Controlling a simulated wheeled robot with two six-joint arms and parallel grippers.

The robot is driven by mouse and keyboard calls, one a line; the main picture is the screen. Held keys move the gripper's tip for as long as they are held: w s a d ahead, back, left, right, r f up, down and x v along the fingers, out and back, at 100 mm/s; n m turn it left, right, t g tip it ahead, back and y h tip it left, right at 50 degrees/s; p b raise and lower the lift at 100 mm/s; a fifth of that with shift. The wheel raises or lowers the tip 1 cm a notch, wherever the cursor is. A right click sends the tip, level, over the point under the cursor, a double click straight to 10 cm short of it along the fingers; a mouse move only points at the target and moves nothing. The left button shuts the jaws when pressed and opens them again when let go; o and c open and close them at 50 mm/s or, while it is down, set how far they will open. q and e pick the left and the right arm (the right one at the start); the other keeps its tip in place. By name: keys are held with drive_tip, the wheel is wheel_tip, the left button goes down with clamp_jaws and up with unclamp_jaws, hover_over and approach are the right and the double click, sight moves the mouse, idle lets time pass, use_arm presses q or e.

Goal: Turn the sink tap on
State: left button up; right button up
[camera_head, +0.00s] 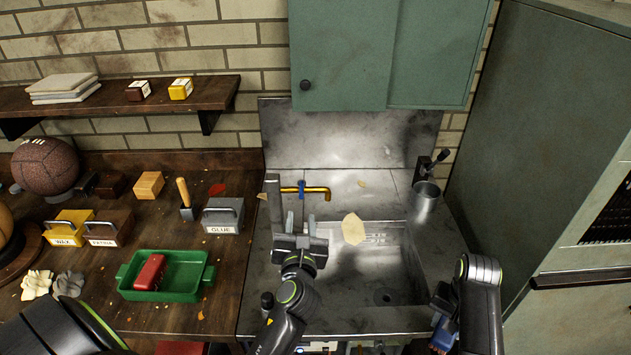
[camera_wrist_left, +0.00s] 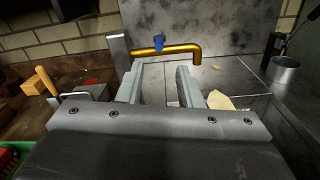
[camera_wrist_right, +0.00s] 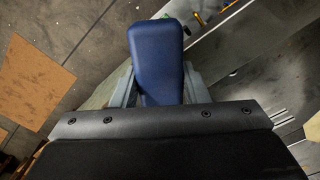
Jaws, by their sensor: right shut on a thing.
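The brass tap (camera_head: 318,190) with a small blue handle (camera_head: 301,189) sticks out to the right from a grey post at the back of the sink (camera_head: 405,300). My left gripper (camera_head: 300,226) is in front of the tap, open and empty, with its fingers pointing towards it. In the left wrist view the tap (camera_wrist_left: 184,51) and its blue handle (camera_wrist_left: 159,42) lie just beyond the fingertips, apart from them. My right gripper (camera_wrist_right: 157,88) is shut on a dark blue block-like object (camera_wrist_right: 157,50) at the sink's front right.
A pale flat piece (camera_head: 353,229) lies by the basin's back left. A metal cup (camera_head: 425,203) stands at the back right. Left on the wooden bench are a green tray (camera_head: 209,285), a glue box (camera_head: 223,215) and a wooden-handled tool (camera_head: 184,192). A green cabinet (camera_head: 345,55) hangs above.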

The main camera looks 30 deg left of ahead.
sight(301, 188)
drive_tip(key=shift+s+d+r, duration=0.15)
drive_tip(key=shift+s+r, duration=0.05)
drive_tip(key=shift+s, duration=0.05)
drive_tip(key=shift+s+d+r+p, duration=0.25)
drive_tip(key=shift+s+r+p, duration=0.05)
drive_tip(key=shift+s+r, duration=0.15)
use_arm(q)
drive_tip(key=x, duration=0.9)
drive_tip(key=shift+r+p, duration=0.3)
use_arm(e)
drive_tip(key=shift+w+a+r, duration=0.1)
drive_tip(key=shift+w+a, duration=0.15)
drive_tip(key=shift+w, duration=0.15)
use_arm(q)
drive_tip(key=shift+w+a+r, duration=0.1)
drive_tip(key=shift+w+a, duration=0.25)
drive_tip(key=shift+w, duration=0.2)
use_arm(e)
drive_tip(key=shift+s+d+r, duration=0.15)
use_arm(q)
drive_tip(key=shift+a, duration=0.1)
drive_tip(key=shift+w, duration=0.15)
drive_tip(key=shift+c, duration=0.2)
clamp_jaws()
